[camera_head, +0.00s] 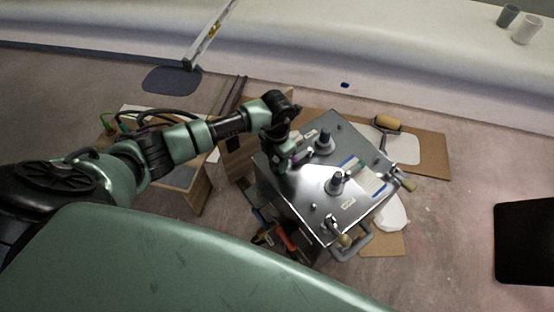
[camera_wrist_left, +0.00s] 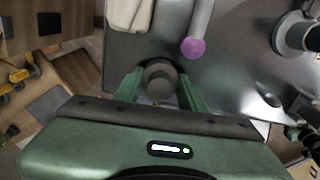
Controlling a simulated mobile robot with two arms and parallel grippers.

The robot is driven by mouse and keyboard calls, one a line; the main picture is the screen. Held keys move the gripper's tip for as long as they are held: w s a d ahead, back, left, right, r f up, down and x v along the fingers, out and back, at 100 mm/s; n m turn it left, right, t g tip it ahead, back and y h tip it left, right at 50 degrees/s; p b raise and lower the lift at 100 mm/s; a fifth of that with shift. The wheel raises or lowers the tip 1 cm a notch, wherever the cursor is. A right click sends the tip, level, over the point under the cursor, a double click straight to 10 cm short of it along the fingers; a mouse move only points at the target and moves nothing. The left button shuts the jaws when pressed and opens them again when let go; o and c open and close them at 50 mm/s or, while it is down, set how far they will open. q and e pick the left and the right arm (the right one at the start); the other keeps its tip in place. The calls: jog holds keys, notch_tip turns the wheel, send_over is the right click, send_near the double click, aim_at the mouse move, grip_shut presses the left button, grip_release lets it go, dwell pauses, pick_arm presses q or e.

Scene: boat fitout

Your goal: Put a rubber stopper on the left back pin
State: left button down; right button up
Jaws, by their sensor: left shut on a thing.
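A metal cabinet (camera_head: 305,190) with a shiny flat top stands right of centre. My left gripper (camera_head: 284,162) is over its left side, pointing down. In the left wrist view the green fingers (camera_wrist_left: 160,92) are shut on a round dark grey rubber stopper (camera_wrist_left: 160,76). I cannot tell whether the stopper sits on a pin or is held above the top; the fingers hide what is under it. Beside it is a rod with a purple round end (camera_wrist_left: 194,48). Two grey knob-like parts on round bases, one farther back (camera_head: 325,141) and one nearer (camera_head: 337,182), stand on the top. My right gripper is not in view.
Two cups (camera_head: 526,30) stand far right on the white hull.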

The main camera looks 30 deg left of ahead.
pick_arm(q)
jog(key=c, duration=0.8)
grip_release()
jog(key=shift+o, duration=0.5)
jog(key=o, duration=0.5)
jog(key=shift+r+p, duration=3.4)
jog(key=shift+r, duration=0.9)
jog(key=shift+f, duration=0.1)
